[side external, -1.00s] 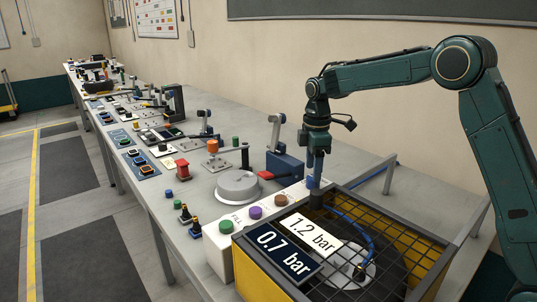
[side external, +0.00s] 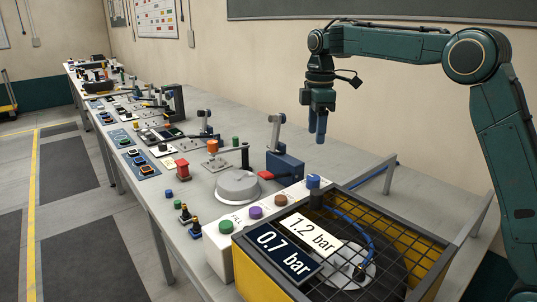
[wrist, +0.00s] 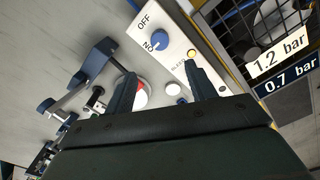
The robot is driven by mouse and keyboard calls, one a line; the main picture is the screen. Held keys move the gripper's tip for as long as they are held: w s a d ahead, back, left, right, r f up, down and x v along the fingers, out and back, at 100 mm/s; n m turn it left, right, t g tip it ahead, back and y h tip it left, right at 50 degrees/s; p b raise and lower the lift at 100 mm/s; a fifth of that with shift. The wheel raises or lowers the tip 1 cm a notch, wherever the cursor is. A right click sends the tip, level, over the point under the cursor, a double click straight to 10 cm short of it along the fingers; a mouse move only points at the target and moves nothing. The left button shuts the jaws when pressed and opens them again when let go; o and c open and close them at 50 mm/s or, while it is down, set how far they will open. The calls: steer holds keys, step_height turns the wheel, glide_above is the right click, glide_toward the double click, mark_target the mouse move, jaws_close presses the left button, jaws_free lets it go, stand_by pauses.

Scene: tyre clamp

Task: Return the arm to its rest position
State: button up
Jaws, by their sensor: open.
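My gripper (side external: 320,136) hangs from my arm at the upper right in the side view, pointing down in free air. It is above and apart from the blue knob (side external: 313,181) at the back end of the white control panel (side external: 240,252). In the wrist view, its two dark blue fingers (wrist: 163,88) are spread apart. The same knob (wrist: 160,40) shows beyond them, near OFF and ON labels.
A yellow-sided cage (side external: 250,270) with a mesh top carries 0.7 bar and 1.2 bar signs. A blue clamp (side external: 285,170) and grey disc (side external: 237,187) stand on the bench (side external: 180,222). The air around my gripper is clear.

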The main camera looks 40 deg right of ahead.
steer(key=s+a+r+m+t, duration=0.2)
steer(key=s+r+m, duration=0.1)
steer(key=s, duration=0.6)
steer(key=s+a+r+m+t, duration=0.1)
steer(key=s+a+r+m, duration=0.15)
steer(key=s, duration=0.65)
steer(key=s+f+m+t, duration=0.1)
steer(key=s+f+m, duration=0.2)
steer(key=s, duration=0.4)
steer(key=s+f+m+t, duration=0.1)
steer(key=s+f+m, duration=0.2)
steer(key=s, duration=0.5)
steer(key=shift+a+f+t, duration=0.3)
steer(key=shift+a+f, duration=0.1)
steer(key=shift+f, duration=0.4)
